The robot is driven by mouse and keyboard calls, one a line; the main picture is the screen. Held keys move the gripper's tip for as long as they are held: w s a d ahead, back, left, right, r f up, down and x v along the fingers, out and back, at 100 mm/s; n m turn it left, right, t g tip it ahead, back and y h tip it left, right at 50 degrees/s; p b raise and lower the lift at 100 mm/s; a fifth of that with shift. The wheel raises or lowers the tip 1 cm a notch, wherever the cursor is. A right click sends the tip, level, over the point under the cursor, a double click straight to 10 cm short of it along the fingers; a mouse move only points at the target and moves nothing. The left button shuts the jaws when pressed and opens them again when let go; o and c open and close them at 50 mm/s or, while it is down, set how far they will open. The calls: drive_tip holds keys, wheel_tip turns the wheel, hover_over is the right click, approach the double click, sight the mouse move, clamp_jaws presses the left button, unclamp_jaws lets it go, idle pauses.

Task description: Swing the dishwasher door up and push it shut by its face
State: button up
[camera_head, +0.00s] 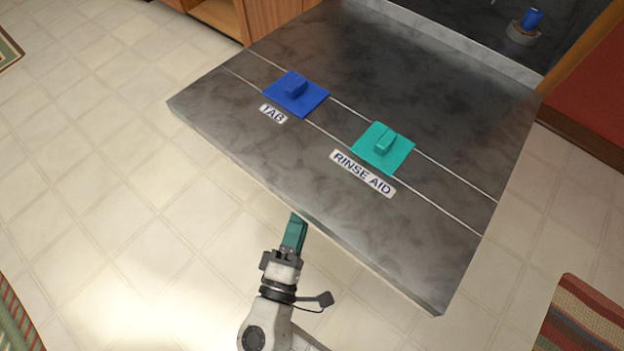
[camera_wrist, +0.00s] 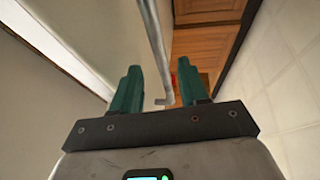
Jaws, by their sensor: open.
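The dishwasher door (camera_head: 440,130) lies swung down and open, its grey inner face up, in the head view. It carries a blue TAB cover (camera_head: 297,93) and a teal RINSE AID cover (camera_head: 383,147), both closed-looking. My gripper (camera_head: 297,220) is at the door's near edge, its fingertips partly hidden under that edge. In the wrist view my gripper (camera_wrist: 162,82) has its green fingers apart with nothing held. A thin metal bar (camera_wrist: 156,45), seemingly the door's handle, runs ahead between the fingers; I cannot tell whether they touch it. The door's outer face is hidden in the head view.
The dark dishwasher interior (camera_head: 460,25) opens at the back, with a blue-capped part (camera_head: 530,20) inside. Wooden cabinets (camera_head: 220,14) stand at the back left. A striped rug (camera_head: 590,318) lies at lower right. The tiled floor (camera_head: 110,130) left of the door is clear.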

drive_tip(key=f+b+x, duration=0.1)
drive_tip(key=x, duration=0.7)
drive_tip(key=shift+w+r+b, duration=0.15)
drive_tip(key=shift+r+b, duration=0.2)
drive_tip(key=shift+r, duration=0.15)
drive_tip(key=shift+c, duration=0.2)
clamp_jaws()
